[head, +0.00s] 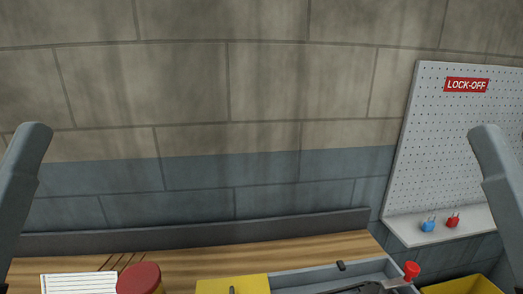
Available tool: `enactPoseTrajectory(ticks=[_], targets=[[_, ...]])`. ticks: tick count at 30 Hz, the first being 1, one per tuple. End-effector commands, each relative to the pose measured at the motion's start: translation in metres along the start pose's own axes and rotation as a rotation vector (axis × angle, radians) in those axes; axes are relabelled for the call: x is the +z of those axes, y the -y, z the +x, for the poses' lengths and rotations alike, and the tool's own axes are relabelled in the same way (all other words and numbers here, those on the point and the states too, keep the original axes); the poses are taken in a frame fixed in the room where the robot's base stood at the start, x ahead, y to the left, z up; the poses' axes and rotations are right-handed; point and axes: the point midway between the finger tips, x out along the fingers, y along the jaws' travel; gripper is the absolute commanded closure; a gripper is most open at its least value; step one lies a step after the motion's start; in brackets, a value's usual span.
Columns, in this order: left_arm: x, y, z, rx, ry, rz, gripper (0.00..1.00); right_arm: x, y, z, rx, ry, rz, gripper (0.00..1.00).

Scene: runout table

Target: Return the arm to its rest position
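A grey link of my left arm stands at the left edge of the head view, and a matching grey link of my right arm stands at the right edge. Both lean slightly and show only in part. Neither gripper is in the picture, so whether they are open or shut, or hold anything, does not show.
A wooden table (200,265) runs along the bottom, bearing a lined sheet (78,284), a red-topped round object (139,276), a yellow object (215,286) and a grey tray (300,273). A red knob (411,269), yellow bin (470,287) and lock-off board (450,150) are right.

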Motion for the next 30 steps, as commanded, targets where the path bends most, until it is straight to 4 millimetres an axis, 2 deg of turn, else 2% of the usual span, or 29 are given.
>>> enactPoseTrajectory(ticks=[1, 8, 18, 21, 25, 30], targets=[[-0.029, -0.001, 0.030, 0.001, -0.003, 0.007, 0.51, -0.029, 0.000, 0.030, 0.000, -0.003, 0.000, 0.50], [-0.092, -0.001, 0.098, 0.003, -0.002, 0.009, 0.51, -0.093, 0.000, 0.099, 0.000, -0.005, 0.000, 0.50], [-0.203, -0.003, 0.220, 0.003, -0.001, 0.010, 0.51, -0.206, -0.001, 0.220, 0.000, -0.005, 0.000, 0.50], [-0.231, -0.003, 0.250, 0.003, -0.001, 0.010, 0.51, -0.234, -0.001, 0.250, 0.000, -0.005, 0.000, 0.50], [-0.253, -0.003, 0.273, 0.003, 0.000, 0.010, 0.51, -0.256, -0.001, 0.273, 0.000, -0.005, 0.000, 0.50], [-0.258, -0.003, 0.279, 0.003, 0.000, 0.010, 0.51, -0.261, -0.001, 0.278, 0.000, -0.004, 0.000, 0.50]])
